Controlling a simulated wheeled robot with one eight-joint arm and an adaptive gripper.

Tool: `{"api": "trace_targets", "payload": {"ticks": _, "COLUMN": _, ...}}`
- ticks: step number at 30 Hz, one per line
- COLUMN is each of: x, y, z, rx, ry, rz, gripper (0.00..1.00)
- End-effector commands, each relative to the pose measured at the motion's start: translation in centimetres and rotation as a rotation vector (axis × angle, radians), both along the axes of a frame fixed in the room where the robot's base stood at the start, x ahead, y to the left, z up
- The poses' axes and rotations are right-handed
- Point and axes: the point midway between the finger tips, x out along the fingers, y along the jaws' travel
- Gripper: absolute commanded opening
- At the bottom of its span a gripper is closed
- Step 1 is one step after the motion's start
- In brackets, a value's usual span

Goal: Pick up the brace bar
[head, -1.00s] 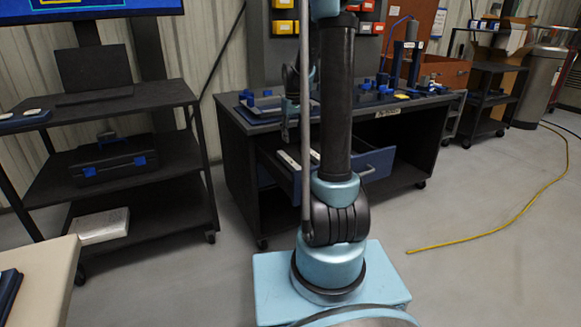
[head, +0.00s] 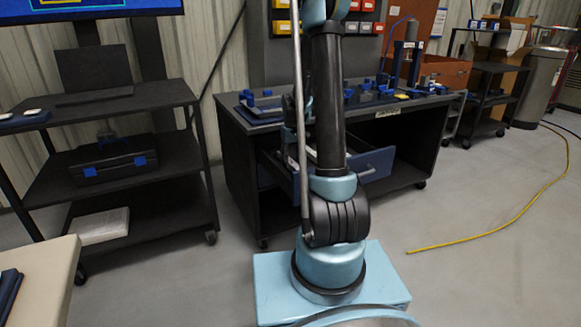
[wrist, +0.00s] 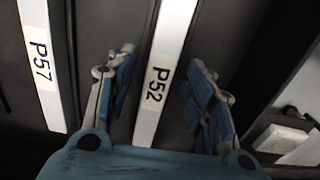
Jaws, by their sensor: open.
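My gripper (wrist: 162,95) is open in the wrist view, with its blue-padded fingers spread to either side of a pale bar labelled P52 (wrist: 174,35). I cannot tell how far below the fingertips the bar lies. A second pale bar labelled P57 (wrist: 38,45) lies to the left, outside the fingers. Both bars lie in a dark drawer. In the head view the open drawer (head: 368,170) has a blue front, and my arm hides the gripper and most of the inside. Which bar is the brace bar is not shown.
The drawer belongs to a dark workbench (head: 400,150) with blue fixtures (head: 375,90) on top. A black shelf cart (head: 165,200) stands to the left. A pale table corner (head: 45,275) is at the near left. A yellow cable (head: 500,232) lies on open floor to the right.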

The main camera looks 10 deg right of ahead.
Motion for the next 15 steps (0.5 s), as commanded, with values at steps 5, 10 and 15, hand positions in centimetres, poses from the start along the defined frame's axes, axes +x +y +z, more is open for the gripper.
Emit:
{"api": "trace_targets", "payload": {"ticks": 5, "x": -0.01, "y": -0.01, "z": -0.97, "rx": 0.0, "ry": 0.0, "rz": 0.0, "gripper": 0.48}}
{"api": "trace_targets", "payload": {"ticks": 10, "x": -0.02, "y": -0.02, "z": -1.01, "rx": 0.0, "ry": 0.0, "rz": 0.0, "gripper": 0.48}}
{"api": "trace_targets", "payload": {"ticks": 15, "x": -0.03, "y": -0.02, "z": -0.99, "rx": 0.0, "ry": 0.0, "rz": 0.0, "gripper": 0.21}}
